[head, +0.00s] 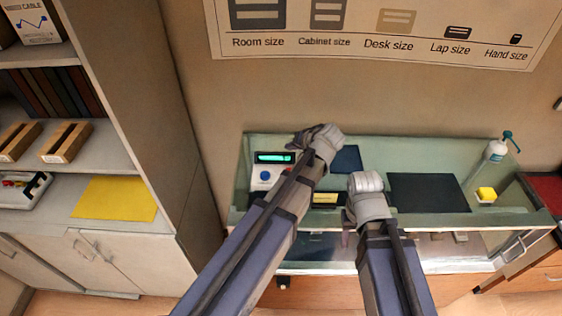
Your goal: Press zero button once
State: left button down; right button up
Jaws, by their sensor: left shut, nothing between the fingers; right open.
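A small white device (257,184) with a lit green display (274,157) stands at the left end of the glass-topped counter. A round blue button (265,175) shows on its front, left of my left arm. I cannot read any label there, so I cannot tell whether it is the zero button. My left gripper (297,141) is shut and empty, just above and right of the display. My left arm hides the device's right side. My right gripper (347,232) is open and empty at the counter's front edge, right of the device.
The counter (376,176) also holds a dark blue mat (346,159), a black mat (428,193), a pump bottle (494,152) and a yellow sponge (487,194). A black and yellow item (326,199) lies between my arms. A shelf unit (140,90) stands at left.

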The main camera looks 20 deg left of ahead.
pick_arm(q)
jog(key=shift+w+r, duration=0.1)
jog(key=shift+w, duration=0.05)
dwell(0.3)
jog(key=b, duration=0.9)
send_near(286, 168)
jog(key=x, duration=0.3)
jog(key=r+x, duration=0.1)
jog(key=x, duration=0.1)
jog(key=shift+w+a+f, duration=0.15)
jog(key=shift+w+a, duration=0.25)
jog(key=shift+f, duration=0.15)
dwell(0.7)
jog(key=shift+f+b, duration=0.3)
jog(key=shift+f+b, duration=0.45)
jog(key=shift+b, duration=0.05)
dwell(0.6)
jog(key=shift+r, duration=0.2)
jog(key=shift+r+p, duration=0.75)
jog(key=shift+p, duration=0.2)
